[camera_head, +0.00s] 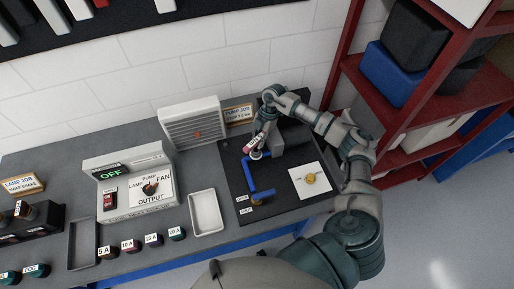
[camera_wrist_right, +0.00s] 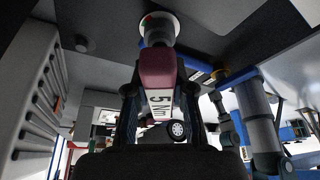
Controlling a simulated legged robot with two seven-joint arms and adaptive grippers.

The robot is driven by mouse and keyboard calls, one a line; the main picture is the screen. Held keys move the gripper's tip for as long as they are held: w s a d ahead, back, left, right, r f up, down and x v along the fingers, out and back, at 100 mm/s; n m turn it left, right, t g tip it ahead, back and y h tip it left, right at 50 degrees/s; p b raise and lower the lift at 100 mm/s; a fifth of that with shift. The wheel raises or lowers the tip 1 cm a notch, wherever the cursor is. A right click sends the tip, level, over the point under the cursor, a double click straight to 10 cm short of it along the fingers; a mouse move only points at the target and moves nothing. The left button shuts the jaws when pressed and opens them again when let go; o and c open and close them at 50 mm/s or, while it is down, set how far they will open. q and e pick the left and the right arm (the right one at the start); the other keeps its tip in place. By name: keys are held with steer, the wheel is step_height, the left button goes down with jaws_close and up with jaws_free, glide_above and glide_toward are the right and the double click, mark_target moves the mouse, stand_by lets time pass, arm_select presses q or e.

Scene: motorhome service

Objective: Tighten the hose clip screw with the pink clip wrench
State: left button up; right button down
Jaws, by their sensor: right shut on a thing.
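My right gripper (camera_head: 259,138) is over the back of the dark pump board (camera_head: 288,206), pointing down. It is shut on the pink clip wrench (camera_head: 250,145). In the right wrist view the wrench (camera_wrist_right: 158,68), marked "5 N", sits between the fingers, its grey shaft reaching a round pale disc with a red and green spot (camera_wrist_right: 150,20). I cannot tell whether the tip is seated in a screw. The hose clip screw itself cannot be made out. A blue pipe (camera_head: 249,177) runs forward on the board from below the wrench. My left gripper is not in view.
A white card with a yellow knob (camera_head: 310,179) lies right of the pipe. A vented box (camera_head: 192,124) stands behind left, near a PUMP JOB sign (camera_head: 238,114). A white tray (camera_head: 206,212) and a switch box reading OFF (camera_head: 137,183) are left. Red shelving (camera_head: 345,60) stands right.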

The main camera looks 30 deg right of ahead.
steer(key=shift+s+r+m+t+p, duration=0.1)
steer(key=shift+m+t+p, duration=0.1)
steer(key=shift+m+p, duration=0.5)
steer(key=shift+s+r+m+t+p, duration=0.1)
steer(key=shift+m+t+p, duration=0.1)
steer(key=shift+m+p, duration=0.45)
steer(key=shift+s+f+m+t, duration=0.15)
steer(key=shift+m+t, duration=0.35)
steer(key=shift+m, duration=0.65)
steer(key=shift+s+m+t, duration=0.1)
steer(key=shift+m+t, duration=0.2)
steer(key=shift+m, duration=0.5)
steer(key=m, duration=0.2)
steer(key=m+t, duration=0.1)
steer(key=shift+s+a+h, duration=0.15)
steer(key=shift+s+h, duration=0.1)
steer(key=shift+h, duration=0.05)
steer(key=shift+w, duration=0.1)
